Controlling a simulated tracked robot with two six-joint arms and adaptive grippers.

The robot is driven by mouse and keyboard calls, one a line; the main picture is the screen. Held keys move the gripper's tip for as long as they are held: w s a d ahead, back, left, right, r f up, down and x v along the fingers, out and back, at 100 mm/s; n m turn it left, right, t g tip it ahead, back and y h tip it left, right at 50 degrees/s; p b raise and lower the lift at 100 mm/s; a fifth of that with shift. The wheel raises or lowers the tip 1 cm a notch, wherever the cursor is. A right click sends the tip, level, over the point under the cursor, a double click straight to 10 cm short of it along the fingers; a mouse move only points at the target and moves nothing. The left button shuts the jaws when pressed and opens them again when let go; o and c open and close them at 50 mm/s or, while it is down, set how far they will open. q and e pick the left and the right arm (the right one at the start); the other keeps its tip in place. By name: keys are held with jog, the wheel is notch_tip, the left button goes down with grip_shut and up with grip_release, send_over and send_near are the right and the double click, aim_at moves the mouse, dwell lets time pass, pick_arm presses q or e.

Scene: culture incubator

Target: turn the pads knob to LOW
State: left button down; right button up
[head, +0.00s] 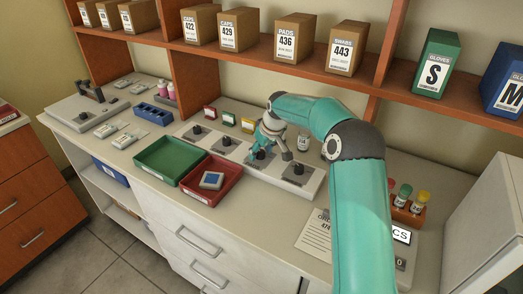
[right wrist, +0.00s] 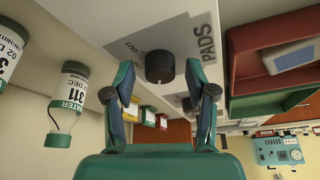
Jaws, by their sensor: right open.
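The pads knob (right wrist: 160,67) is a dark round knob on a grey plate marked PADS in the right wrist view. Its lettering is partly legible as OUT; I cannot read a LOW mark or tell where the knob points. My right gripper (right wrist: 160,76) is open, with one finger on each side of the knob in that view. I cannot tell whether the fingers touch it. In the head view my right gripper (head: 268,156) is over the white knob panel (head: 254,172) and largely covers the pads knob. My left gripper is not in view.
A tube rack (head: 408,208) is at the right, below a shelf (head: 260,57).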

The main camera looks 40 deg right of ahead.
jog(key=shift+c, duration=0.3)
grip_shut()
jog(key=shift+r, duration=0.1)
